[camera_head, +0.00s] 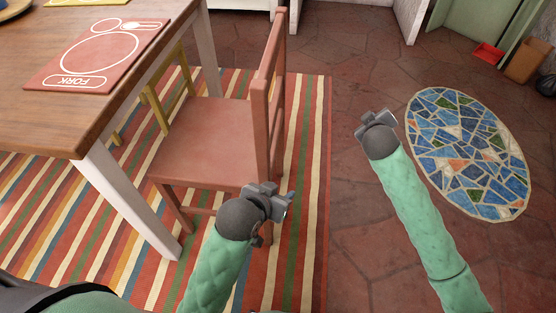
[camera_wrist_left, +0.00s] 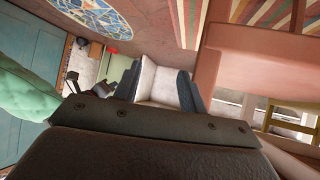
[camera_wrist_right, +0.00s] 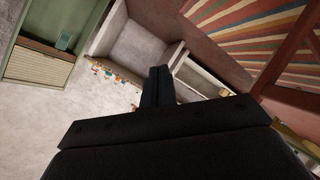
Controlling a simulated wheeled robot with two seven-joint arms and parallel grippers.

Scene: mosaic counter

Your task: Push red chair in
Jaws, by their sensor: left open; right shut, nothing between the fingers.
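The red chair (camera_head: 205,140) stands on the striped rug at the right side of the wooden table (camera_head: 130,100). Its seat faces the table, with the front part close to the table edge and leg. Its backrest (camera_head: 275,95) is on the side away from the table. My left gripper (camera_head: 275,200) is open and empty near the lower end of the backrest; I cannot tell whether it touches. In the left wrist view the open fingers (camera_wrist_left: 160,85) show beside the red chair (camera_wrist_left: 265,70). My right gripper (camera_head: 375,128) is shut and empty above the floor, right of the chair.
A red placemat (camera_head: 95,58) lies on the table. A yellow chair (camera_head: 155,100) stands beyond the red chair. The striped rug (camera_head: 310,180) lies below. An oval mosaic mat (camera_head: 468,150) lies on the right. The stone floor (camera_head: 350,85) between rug and mat is clear.

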